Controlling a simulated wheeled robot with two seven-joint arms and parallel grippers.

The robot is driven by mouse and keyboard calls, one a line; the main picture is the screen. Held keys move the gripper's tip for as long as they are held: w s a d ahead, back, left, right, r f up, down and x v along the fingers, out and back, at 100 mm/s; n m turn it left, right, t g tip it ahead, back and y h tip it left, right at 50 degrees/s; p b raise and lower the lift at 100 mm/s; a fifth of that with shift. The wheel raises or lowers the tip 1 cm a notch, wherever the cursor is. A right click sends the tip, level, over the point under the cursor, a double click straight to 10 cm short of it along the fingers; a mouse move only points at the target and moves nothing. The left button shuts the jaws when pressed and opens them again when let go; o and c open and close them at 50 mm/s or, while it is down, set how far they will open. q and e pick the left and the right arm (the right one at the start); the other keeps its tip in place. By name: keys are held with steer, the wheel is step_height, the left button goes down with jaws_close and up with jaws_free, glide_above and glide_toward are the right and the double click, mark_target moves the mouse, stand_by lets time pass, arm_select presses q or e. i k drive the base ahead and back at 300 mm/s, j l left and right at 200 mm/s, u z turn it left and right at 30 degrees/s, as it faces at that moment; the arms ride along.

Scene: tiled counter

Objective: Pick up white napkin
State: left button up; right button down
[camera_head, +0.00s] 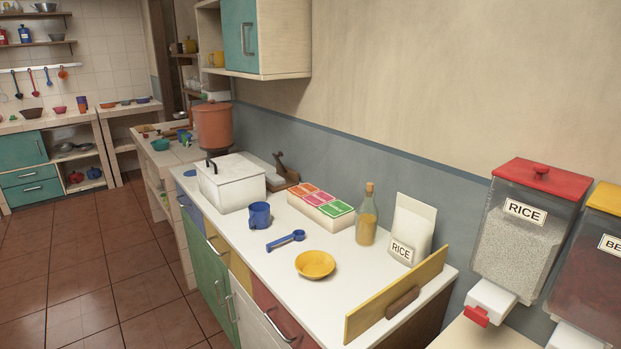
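I cannot make out a white napkin anywhere in the head view. The white counter (260,268) runs from the middle to the lower right, and nothing on it is clearly a napkin. Neither of my grippers is in view.
The counter holds a white box-shaped appliance (232,182), a blue mug (260,216), a blue scoop (286,241), a yellow bowl (315,264), a box of colored packets (320,205), a bottle (366,215) and a rice bag (411,230). A yellow board (397,297) stands at the near end. Tiled floor (80,280) is clear at left.

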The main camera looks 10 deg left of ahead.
mark_target(273, 179)
steer(key=i+j+z, duration=0.25)
steer(key=j, duration=0.45)
steer(key=i+j+z, duration=0.1)
steer(key=j+z, duration=0.15)
steer(key=j, duration=0.4)
steer(key=j+z, duration=0.25)
steer(key=j, duration=0.5)
steer(key=i, duration=0.05)
